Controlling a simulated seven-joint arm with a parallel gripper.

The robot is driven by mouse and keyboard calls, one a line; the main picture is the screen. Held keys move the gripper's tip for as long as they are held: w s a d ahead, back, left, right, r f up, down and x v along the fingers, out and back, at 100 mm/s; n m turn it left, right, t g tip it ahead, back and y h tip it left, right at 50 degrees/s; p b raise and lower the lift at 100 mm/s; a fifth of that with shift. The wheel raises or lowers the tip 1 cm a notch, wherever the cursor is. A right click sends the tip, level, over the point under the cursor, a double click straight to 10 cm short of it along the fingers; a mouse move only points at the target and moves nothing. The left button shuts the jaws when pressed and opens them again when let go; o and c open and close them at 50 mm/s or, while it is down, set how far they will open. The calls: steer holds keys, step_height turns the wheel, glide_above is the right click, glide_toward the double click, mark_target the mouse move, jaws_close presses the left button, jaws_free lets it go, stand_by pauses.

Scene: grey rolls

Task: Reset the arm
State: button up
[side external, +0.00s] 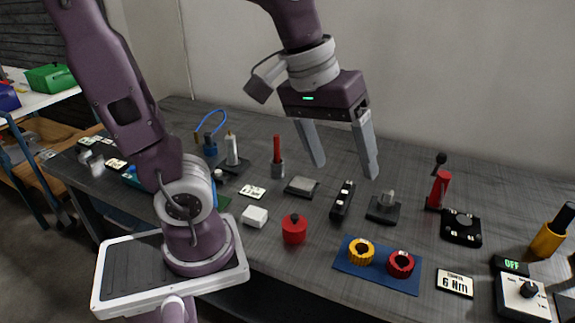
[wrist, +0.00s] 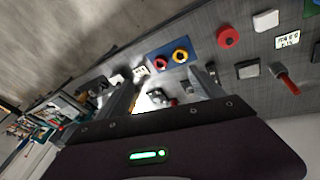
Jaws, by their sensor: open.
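My gripper (side external: 342,168) hangs above the back middle of the grey table, fingers apart and pointing down. Nothing is between its fingers. In the wrist view my gripper (wrist: 165,88) also shows both fingers spread, with table items beyond and below them. A clear gap separates the fingertips from the things on the table (side external: 321,248).
A blue mat (side external: 378,284) holds a yellow ring (side external: 360,251) and a red ring (side external: 400,263). Around them stand a red round piece (side external: 294,229), a white block (side external: 255,216), a red upright tool (side external: 438,190) and a "6 Nm" card (side external: 455,282). A wall rises behind.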

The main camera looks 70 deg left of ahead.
steer(key=s+a+m+t+y, duration=0.1)
steer(key=s+m, duration=0.4)
steer(key=s, duration=0.3)
steer(key=shift+s+a+f+m+t, duration=0.15)
steer(key=shift+s+f+m+t, duration=0.1)
steer(key=shift+f+m+t, duration=0.15)
